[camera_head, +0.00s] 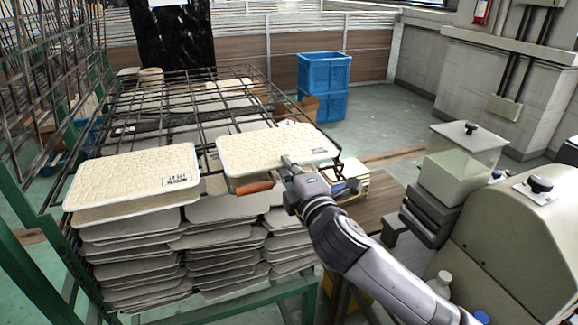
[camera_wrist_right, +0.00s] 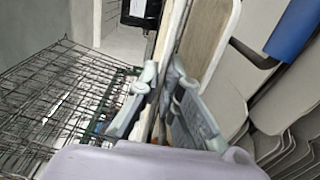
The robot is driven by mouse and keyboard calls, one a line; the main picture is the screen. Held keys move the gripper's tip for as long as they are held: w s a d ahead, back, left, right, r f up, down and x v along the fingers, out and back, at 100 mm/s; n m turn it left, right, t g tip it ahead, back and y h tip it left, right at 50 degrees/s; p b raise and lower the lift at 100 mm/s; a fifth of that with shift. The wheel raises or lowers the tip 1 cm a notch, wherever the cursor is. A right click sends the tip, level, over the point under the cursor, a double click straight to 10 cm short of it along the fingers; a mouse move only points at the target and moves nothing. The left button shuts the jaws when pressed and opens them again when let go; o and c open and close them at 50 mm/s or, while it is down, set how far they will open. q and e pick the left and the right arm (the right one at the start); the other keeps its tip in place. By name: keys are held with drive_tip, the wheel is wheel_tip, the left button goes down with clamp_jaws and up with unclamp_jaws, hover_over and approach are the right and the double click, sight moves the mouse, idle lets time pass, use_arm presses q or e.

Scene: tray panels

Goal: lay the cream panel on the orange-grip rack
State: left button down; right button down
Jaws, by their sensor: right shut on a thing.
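A cream panel (camera_head: 262,150) with a pale rim and a small label is at the near right of the wire rack (camera_head: 200,118). My right gripper (camera_head: 290,166) is shut on its near edge; the wrist view shows the fingers (camera_wrist_right: 160,92) closed on a thin panel edge. An orange grip (camera_head: 254,188) shows just below the panel's near left corner. I cannot tell whether the panel touches what lies beneath it. A second cream panel (camera_head: 125,178) with a label lies on the left stack. My left gripper is not in view.
Stacks of grey trays (camera_head: 215,240) fill the space below the panels. A blue grip (camera_wrist_right: 293,28) shows in the wrist view. Blue crates (camera_head: 323,80) stand behind on the floor. A beige machine (camera_head: 515,230) stands at right, close to my right arm.

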drive_tip(key=c, duration=1.7)
unclamp_jaws()
drive_tip(key=shift+f, duration=0.4)
drive_tip(key=shift+p+v, duration=0.85)
drive_tip(key=shift+v, duration=2.65)
drive_tip(key=shift+r, duration=0.1)
